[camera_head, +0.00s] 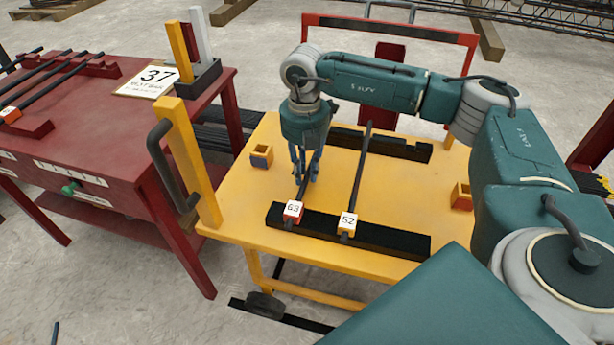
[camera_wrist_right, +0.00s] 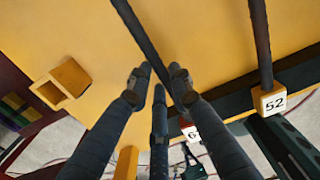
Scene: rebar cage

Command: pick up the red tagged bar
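The red tagged bar is a dark rod whose red tag block (camera_head: 293,211), with a white label reading about 63, sits at its near end. The bar rests on the black rail of the yellow cart. In the right wrist view the rod (camera_wrist_right: 139,31) runs diagonally past my fingertips, its tag (camera_wrist_right: 190,132) partly hidden by a finger. My right gripper (camera_head: 306,165) points down at this bar; its fingers (camera_wrist_right: 160,78) are apart, with the rod showing between them. I cannot tell whether they touch it. My left gripper is not in view.
The yellow cart (camera_head: 400,200) carries two black rails and small yellow blocks (camera_head: 261,156). A red table (camera_head: 130,130) with more bars stands left. An upright yellow post with a handle (camera_head: 190,160) borders the cart.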

